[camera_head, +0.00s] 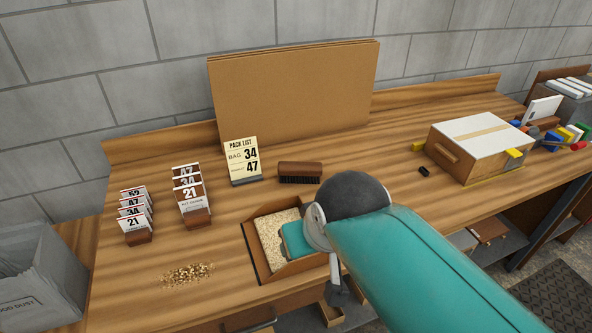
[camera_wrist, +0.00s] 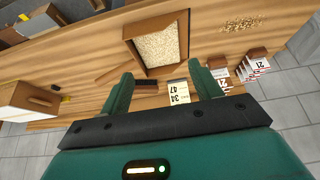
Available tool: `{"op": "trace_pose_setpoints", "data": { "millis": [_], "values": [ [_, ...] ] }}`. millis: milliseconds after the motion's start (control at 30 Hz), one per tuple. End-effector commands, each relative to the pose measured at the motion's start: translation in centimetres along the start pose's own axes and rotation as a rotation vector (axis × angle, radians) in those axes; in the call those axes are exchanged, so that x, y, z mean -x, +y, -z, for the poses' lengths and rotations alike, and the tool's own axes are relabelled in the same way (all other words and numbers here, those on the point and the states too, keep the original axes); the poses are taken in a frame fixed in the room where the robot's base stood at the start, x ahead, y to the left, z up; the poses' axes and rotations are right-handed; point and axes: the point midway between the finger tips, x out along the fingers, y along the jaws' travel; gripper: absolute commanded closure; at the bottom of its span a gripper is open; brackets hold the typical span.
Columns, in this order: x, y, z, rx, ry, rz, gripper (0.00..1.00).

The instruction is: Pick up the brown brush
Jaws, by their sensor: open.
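The brown brush (camera_head: 300,172) lies on the wooden bench to the right of the pack list card, dark bristles facing the front. In the wrist view the brush (camera_wrist: 146,88) shows beside the left finger, partly hidden by it. My gripper (camera_wrist: 161,72) is open, with nothing between its teal fingers. In the head view a teal part of my gripper (camera_head: 295,240) shows over the open tray, nearer the front than the brush and apart from it. My arm hides the rest.
The pack list card (camera_head: 243,162) stands beside the brush. A grain-filled tray (camera_head: 250,252) lies in front. Tag holders (camera_head: 193,205) and spilled grain (camera_head: 187,274) are left. A white-topped box (camera_head: 483,146) stands right. A cardboard panel (camera_head: 293,90) leans behind.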

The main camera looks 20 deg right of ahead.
Motion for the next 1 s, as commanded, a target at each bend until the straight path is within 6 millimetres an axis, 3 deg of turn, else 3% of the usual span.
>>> {"op": "trace_pose_setpoints", "data": {
  "millis": [467, 533, 633, 767, 1000],
  "values": [
    [0.0, 0.0, 0.0, 0.000, 0.000, 0.000, 0.37],
    [0.0, 0.0, 0.1, 0.001, 0.000, 0.000, 0.33],
    [0.1, 0.1, 0.8, 0.019, -0.008, -0.005, 0.33],
    [0.2, 0.4, 3.5, 0.095, -0.043, -0.018, 0.33],
    [-1.0, 1.5, 11.3, 0.323, -0.138, -0.016, 0.33]
  ]
}}
